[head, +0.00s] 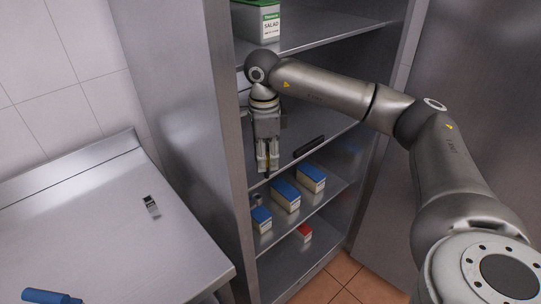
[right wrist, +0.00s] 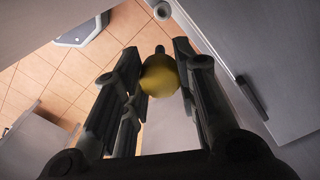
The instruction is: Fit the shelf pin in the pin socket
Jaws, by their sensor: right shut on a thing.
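My right gripper (head: 267,170) reaches into the open steel cabinet, pointing down in front of the middle shelf. It is shut on a small brass-yellow piece, the shelf pin (right wrist: 160,80), which sits between the fingertips in the right wrist view. The pin has a darker, narrower end pointing away from the camera. In the head view the fingers mostly hide it. A small round grey ring (right wrist: 162,11) shows beyond the pin at the top of the right wrist view; I cannot tell whether it is the pin socket. The pin and ring appear apart. My left gripper is not in view.
Blue-topped boxes (head: 286,196) and a red box (head: 304,233) stand on lower shelves. A dark bar (head: 309,145) lies right of my gripper. A green-and-white salad box (head: 258,20) stands above. A steel counter (head: 100,235) at left holds a small black-and-silver item (head: 151,206).

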